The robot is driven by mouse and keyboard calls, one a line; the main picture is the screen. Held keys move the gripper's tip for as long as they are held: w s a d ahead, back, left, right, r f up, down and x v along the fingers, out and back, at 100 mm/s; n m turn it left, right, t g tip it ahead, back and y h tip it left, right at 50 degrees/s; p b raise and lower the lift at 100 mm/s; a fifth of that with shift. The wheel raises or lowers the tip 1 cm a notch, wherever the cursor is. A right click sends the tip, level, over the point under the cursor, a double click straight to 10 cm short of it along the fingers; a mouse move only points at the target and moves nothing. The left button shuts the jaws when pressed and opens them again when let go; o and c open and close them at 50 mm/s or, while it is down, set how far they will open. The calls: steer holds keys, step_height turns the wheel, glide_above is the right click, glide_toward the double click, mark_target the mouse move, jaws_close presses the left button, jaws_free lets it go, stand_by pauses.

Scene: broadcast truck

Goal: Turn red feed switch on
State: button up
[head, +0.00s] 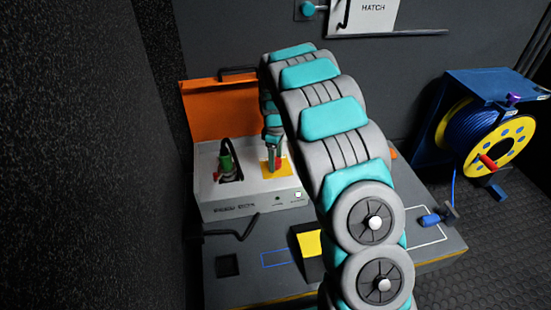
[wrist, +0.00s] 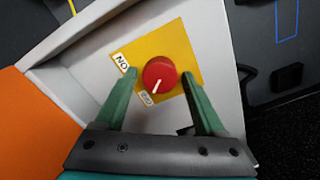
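The red feed switch (wrist: 159,72) is a round red knob on a yellow plate (wrist: 185,44) of the white feed box (head: 250,205). Its white pointer line points at the small lower label (wrist: 147,98), which seems to read OFF. The ON label (wrist: 123,62) is up and left of it. My gripper (wrist: 161,76) is open, with one green finger on each side of the knob. I cannot tell if the fingers touch it.
A green connector with a black cable (head: 227,165) stands on the box left of the knob. An orange panel (head: 215,110) rises behind. A black handle (head: 233,230) is in front. A blue cable reel (head: 485,140) stands at right.

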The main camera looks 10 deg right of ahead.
jaws_close()
stand_by(0.3)
steer(key=m+p, duration=0.2)
steer(key=m, duration=0.1)
steer(key=shift+r+m, duration=0.1)
steer(key=shift+m, duration=0.3)
steer(key=m+p, duration=0.2)
steer(key=m, duration=0.2)
steer(key=shift+s, duration=0.1)
steer(key=m+p, duration=0.1)
steer(key=m, duration=0.3)
steer(key=shift+m+p, duration=0.4)
steer(key=shift+m, duration=1.6)
